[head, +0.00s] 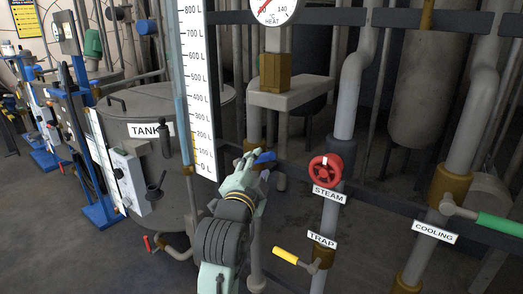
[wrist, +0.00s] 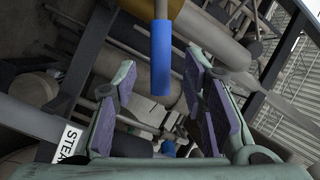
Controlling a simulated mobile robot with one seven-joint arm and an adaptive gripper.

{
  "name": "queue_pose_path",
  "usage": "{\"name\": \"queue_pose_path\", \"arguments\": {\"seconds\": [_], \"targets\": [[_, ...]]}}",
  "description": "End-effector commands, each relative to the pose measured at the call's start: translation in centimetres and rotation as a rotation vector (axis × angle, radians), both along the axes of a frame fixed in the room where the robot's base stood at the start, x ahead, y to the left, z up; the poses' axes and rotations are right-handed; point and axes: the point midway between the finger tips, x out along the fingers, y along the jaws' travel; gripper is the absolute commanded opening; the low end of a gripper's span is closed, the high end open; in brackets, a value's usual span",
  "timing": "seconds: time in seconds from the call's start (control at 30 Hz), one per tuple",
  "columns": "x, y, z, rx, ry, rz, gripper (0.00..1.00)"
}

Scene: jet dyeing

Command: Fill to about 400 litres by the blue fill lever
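The blue fill lever (head: 265,157) is on a pipe below a brass fitting, just beyond my gripper. In the wrist view the lever (wrist: 161,58) hangs down between the two fingers, towards their tips. My gripper (head: 251,163) is open, with a clear gap on both sides of the lever in the wrist view (wrist: 163,90). The white litre scale (head: 199,80) runs from 0 to 800 L beside a narrow sight tube (head: 181,100). The level in the tube is too small to read surely. The grey tank (head: 190,105) stands behind it.
The red steam wheel (head: 325,169) is close right of my gripper. A yellow trap lever (head: 286,256) is lower right, and a green cooling lever (head: 498,224) is at far right. A heat dial (head: 275,8) is above. Pipes crowd the space around.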

Motion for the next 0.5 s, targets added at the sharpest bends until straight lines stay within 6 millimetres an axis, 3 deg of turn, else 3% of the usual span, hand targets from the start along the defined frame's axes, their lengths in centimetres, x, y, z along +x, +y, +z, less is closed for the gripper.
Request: {"name": "queue_pose_path", "arguments": {"seconds": [0.2,0.5], "targets": [[3.4,-0.7,0.2,0.0,0.0,0.001,0.39],[4.6,-1.0,0.0,0.001,-0.001,0.002,0.39]]}}
